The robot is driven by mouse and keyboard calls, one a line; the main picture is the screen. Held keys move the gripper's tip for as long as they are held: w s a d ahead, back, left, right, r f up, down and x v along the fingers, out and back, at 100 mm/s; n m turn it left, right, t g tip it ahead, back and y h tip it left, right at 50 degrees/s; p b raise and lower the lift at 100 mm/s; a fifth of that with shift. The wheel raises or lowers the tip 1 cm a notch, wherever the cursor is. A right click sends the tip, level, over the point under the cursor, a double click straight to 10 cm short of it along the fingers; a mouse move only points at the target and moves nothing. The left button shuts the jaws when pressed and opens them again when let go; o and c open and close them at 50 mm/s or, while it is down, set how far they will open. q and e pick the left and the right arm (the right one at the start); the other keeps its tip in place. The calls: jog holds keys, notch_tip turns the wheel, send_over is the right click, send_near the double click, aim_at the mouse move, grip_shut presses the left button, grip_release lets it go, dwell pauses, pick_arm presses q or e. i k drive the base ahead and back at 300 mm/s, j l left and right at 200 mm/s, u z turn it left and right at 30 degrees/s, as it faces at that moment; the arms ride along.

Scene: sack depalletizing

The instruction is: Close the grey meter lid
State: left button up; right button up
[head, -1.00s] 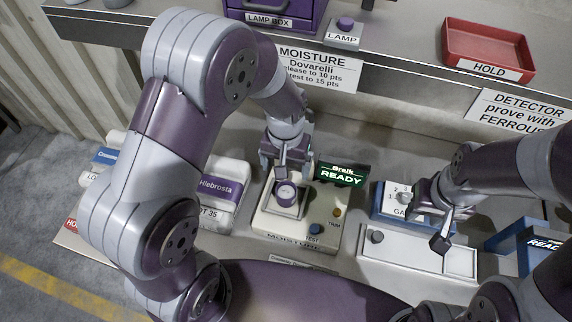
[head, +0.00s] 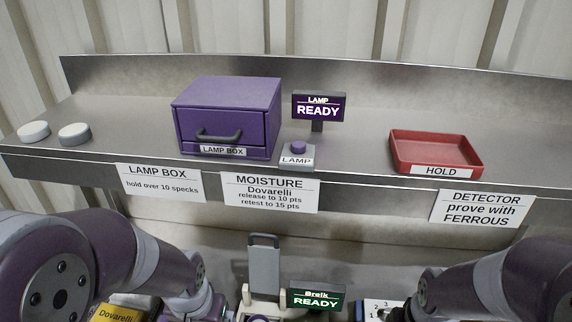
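The grey meter lid (head: 264,268) stands upright, open, at the back of the moisture meter, with a handle bar at its top edge. The meter's cream body (head: 243,311) is cut off by the bottom edge, with a purple round cup (head: 258,318) just showing in front of the lid. My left arm comes in from the left and its wrist ends left of the meter; its fingertips are out of the picture. My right arm's wrist is at lower right, right of the meter; its fingers are too cut off to judge.
A green READY display (head: 316,298) stands right beside the lid. A yellow Dovarelli sack (head: 117,313) lies at lower left. The shelf above holds a purple lamp box (head: 226,115), a lamp button (head: 298,148), a LAMP display (head: 318,107), a red HOLD tray (head: 436,150) and two white discs (head: 74,134).

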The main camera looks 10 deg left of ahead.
aim_at(263, 261)
jog(key=i+j, duration=0.1)
jog(key=j, duration=0.55)
jog(key=i+j+z, duration=0.15)
jog(key=j, duration=0.5)
